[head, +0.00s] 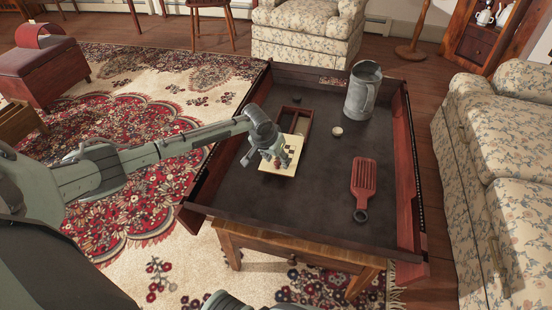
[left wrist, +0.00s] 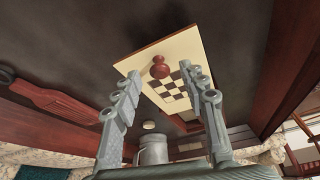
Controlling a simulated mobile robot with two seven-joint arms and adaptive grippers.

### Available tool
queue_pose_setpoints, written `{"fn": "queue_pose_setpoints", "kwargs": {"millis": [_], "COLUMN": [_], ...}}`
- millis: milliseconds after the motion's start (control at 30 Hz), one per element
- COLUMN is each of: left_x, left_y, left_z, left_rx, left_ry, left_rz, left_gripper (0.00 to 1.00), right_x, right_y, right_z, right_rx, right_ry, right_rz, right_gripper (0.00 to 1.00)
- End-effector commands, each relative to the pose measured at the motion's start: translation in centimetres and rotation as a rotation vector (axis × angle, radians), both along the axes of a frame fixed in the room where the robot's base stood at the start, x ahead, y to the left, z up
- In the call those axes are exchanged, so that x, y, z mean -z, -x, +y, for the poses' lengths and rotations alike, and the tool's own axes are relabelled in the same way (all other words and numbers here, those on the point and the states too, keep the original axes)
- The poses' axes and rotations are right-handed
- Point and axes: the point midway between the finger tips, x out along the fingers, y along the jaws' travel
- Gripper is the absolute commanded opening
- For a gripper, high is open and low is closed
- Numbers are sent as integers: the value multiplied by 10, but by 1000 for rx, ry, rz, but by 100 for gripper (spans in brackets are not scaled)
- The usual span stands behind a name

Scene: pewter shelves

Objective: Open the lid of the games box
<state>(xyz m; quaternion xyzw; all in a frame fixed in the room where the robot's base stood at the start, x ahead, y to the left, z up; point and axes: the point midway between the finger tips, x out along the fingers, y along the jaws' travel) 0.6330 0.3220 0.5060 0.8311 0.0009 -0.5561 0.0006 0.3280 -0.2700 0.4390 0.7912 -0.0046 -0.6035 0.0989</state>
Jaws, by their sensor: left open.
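The games box (head: 306,119) stands on the dark tray-like table top, a narrow reddish-brown case whose far part shows open. Its cream lid (head: 291,171) with a dark checker pattern lies at the near end, partly hidden by my left gripper (head: 277,161). In the left wrist view the lid (left wrist: 188,48) carries a round red knob (left wrist: 159,68). My left gripper (left wrist: 163,82) is open, its fingers apart on either side of the knob in that view. I cannot tell whether they touch the lid. My right gripper is not in view.
A grey metal jug (head: 362,92) stands at the back right of the table. A red slotted paddle (head: 364,180) lies at the right, and a small pale round thing (head: 337,131) lies between. A raised reddish rim (head: 404,165) borders the table top. The near middle is bare.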

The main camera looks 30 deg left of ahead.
Motion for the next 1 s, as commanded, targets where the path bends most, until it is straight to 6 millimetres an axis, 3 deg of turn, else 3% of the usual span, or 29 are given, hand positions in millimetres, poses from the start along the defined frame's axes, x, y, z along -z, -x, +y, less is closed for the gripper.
{"fn": "queue_pose_setpoints", "kwargs": {"millis": [167, 500, 700, 1000], "left_x": [-10, -74, -101, -111], "left_y": [3, 30, 42, 46], "left_z": [0, 1, 0, 0], "left_rx": [1, 1, 1, 0], "left_ry": [1, -2, 0, 0], "left_rz": [-3, -2, 0, 0], "left_gripper": [42, 42, 42, 42], "right_x": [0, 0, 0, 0], "right_y": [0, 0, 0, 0], "right_z": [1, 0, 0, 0], "right_rx": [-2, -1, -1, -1], "right_ry": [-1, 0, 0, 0], "right_rz": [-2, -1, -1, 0], "right_gripper": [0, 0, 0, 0]}}
